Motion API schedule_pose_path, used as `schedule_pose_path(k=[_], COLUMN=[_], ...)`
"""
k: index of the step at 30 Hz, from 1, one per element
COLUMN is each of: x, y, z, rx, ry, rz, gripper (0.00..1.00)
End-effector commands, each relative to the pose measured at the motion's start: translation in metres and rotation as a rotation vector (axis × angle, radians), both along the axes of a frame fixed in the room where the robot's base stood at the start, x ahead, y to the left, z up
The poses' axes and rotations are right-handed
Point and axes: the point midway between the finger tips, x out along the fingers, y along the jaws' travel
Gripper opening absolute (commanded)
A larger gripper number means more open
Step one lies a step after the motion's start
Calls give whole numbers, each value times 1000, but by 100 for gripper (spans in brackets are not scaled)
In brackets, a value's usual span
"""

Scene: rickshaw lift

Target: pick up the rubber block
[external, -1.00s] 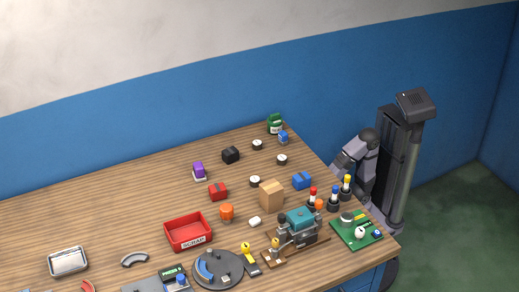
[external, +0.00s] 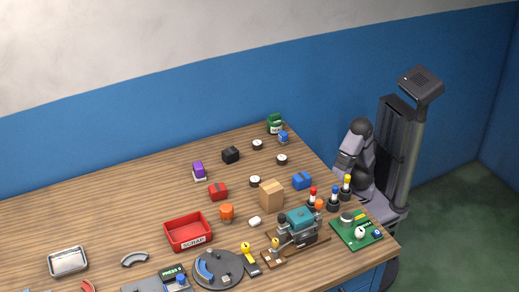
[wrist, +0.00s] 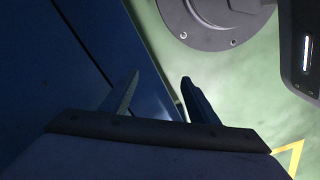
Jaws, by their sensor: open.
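A small black block (external: 230,155), which looks like the rubber block, sits on the wooden table (external: 120,205) toward the back, left of some small round white-topped pieces. My gripper (wrist: 160,80) is open and empty in the wrist view, with its two fingers apart. It hangs beside the table, over the green floor and a dark blue cabinet side. In the external view my arm is folded at the table's right edge, far from the block, and the fingertips cannot be made out. The block does not show in the wrist view.
A red brick (external: 218,191), a purple block (external: 199,171) and a green jar (external: 275,124) stand around the black block with bare wood between. A cardboard box (external: 271,194), a red scrap bin (external: 188,233) and a teal machine (external: 297,227) crowd the front right.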

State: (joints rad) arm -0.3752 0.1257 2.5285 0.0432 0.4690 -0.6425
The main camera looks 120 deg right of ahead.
Motion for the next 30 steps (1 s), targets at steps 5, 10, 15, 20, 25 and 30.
schedule_pose_path(k=[5, 10, 15, 20, 25, 30], x=[-9, -20, -34, -50, -71, -96], y=[43, 82, 118, 150, 180, 208], z=[49, 94, 148, 204, 264, 329], rx=[10, 28, 54, 87, 128, 176], ry=[-22, -53, -87, -117, -141, -159], rz=[333, 550, 685, 764, 813, 844], gripper=[55, 55, 55, 55, 55, 55])
